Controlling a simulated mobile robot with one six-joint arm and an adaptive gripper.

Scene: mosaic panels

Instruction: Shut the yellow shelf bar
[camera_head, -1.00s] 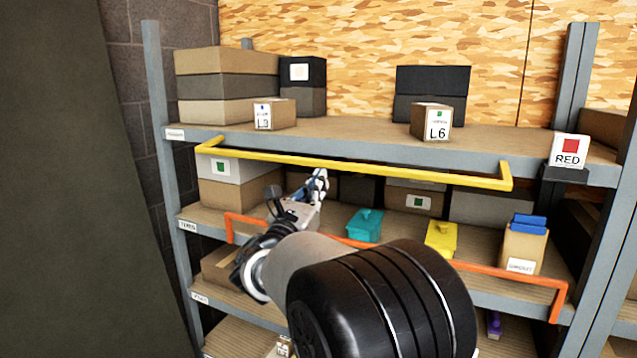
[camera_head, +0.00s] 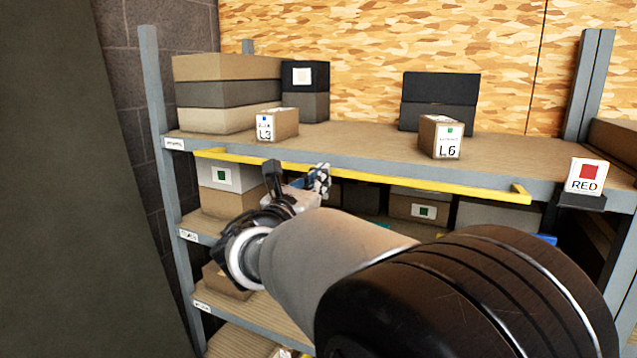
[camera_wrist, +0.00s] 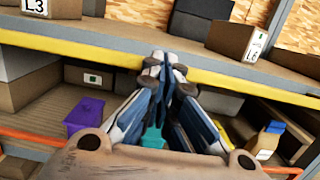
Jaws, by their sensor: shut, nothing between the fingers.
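The yellow shelf bar (camera_head: 400,181) runs along the front of the upper shelf, just under its grey edge, with short end arms. In the wrist view the yellow bar (camera_wrist: 85,49) crosses behind my fingertips, close below the grey shelf edge. My gripper (camera_head: 319,180) is shut and empty, at the bar's left-middle part. In the wrist view the shut fingertips (camera_wrist: 163,66) overlap the bar; they look at or very near it, but contact is not certain.
Boxes L3 (camera_head: 277,125) and L6 (camera_head: 440,137) stand on the upper shelf. A RED sign (camera_head: 587,176) is at the right. Below, the wrist view shows a purple bin (camera_wrist: 84,115), a teal bin (camera_wrist: 152,139) and an orange bar (camera_wrist: 35,138).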

